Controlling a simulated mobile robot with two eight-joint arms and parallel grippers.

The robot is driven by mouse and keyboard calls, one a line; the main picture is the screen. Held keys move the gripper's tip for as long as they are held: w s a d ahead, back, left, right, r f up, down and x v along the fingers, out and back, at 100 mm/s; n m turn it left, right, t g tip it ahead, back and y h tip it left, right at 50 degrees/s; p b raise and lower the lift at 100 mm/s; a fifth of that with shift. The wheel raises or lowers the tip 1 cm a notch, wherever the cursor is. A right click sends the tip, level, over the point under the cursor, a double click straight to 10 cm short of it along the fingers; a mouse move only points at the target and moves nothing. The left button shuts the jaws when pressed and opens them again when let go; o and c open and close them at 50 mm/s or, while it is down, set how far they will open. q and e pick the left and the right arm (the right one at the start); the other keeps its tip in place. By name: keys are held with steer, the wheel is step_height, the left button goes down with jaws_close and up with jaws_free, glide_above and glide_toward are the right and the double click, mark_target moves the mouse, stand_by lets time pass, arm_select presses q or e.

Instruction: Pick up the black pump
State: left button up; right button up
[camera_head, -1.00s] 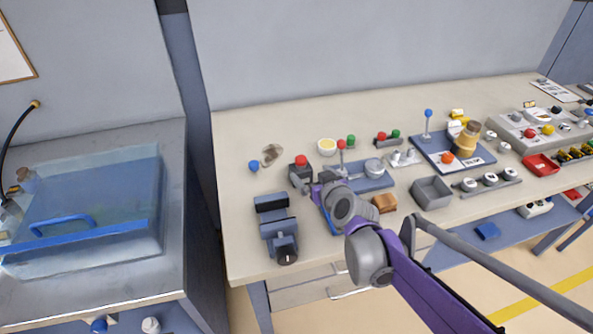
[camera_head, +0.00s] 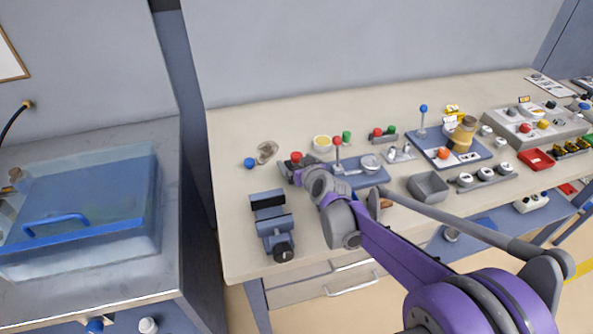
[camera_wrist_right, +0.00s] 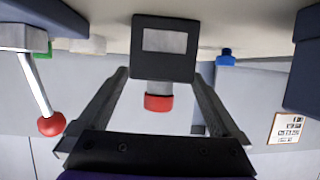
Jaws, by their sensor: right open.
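The black pump (camera_wrist_right: 163,22) is a dark block with a pale grey label and a red cap, shown upside down in the right wrist view. In the head view its red cap (camera_head: 296,156) shows at the table's left part, and its body is mostly hidden by my right gripper (camera_head: 291,172). My right gripper (camera_wrist_right: 163,75) is open, with one finger on each side of the pump. I cannot tell whether the fingers touch it. My left gripper is not in view.
A dark grey vise-like device (camera_head: 270,225) stands left of my right arm. A blue-based fixture with a red-knobbed lever (camera_head: 337,142) stands close to the right.

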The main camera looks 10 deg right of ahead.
steer(key=c, duration=1.5)
